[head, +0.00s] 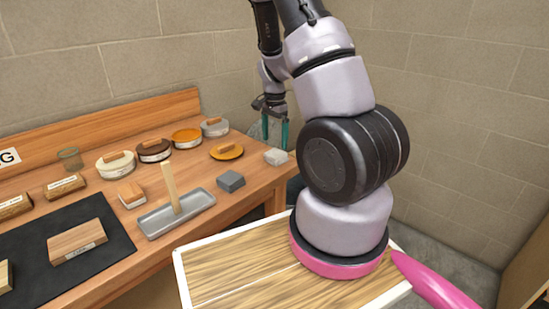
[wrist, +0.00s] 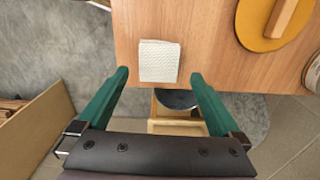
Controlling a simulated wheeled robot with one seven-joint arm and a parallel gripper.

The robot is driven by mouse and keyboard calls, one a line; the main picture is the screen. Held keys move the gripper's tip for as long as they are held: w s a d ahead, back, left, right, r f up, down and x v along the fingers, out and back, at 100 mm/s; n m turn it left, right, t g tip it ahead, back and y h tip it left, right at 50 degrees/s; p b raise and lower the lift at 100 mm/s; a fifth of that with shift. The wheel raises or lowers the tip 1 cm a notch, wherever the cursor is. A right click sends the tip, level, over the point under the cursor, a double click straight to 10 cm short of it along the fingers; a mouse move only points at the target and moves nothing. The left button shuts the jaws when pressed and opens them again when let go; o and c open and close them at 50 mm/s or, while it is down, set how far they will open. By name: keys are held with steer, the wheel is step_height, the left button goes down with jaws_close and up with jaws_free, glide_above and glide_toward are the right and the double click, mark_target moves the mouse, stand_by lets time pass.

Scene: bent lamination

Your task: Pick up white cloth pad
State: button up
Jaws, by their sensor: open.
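The white cloth pad (head: 276,157) lies flat near the right end of the wooden workbench. In the wrist view the white cloth pad (wrist: 159,60) is a small textured square by the bench edge. My gripper (head: 274,143) is open, with two green fingers pointing down close to the pad in the head view. In the wrist view my gripper (wrist: 160,76) has its fingertips spread to either side of the pad's near edge. Nothing is between the fingers' inner faces that I can see held. Whether the fingers touch the bench cannot be told.
An orange disc with a wooden handle (head: 227,152) lies left of the pad. A dark grey block (head: 231,181) and a grey tray with an upright stick (head: 178,212) are nearer. Several round handled pads line the bench back. Open floor (wrist: 70,45) lies beyond the bench edge.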

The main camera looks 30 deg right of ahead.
mark_target(276, 153)
steer(key=shift+d+f, duration=0.15)
steer(key=shift+f, duration=1.4)
steer(key=shift+d+f, duration=0.1)
steer(key=shift+f, duration=1.45)
steer(key=c, duration=1.2)
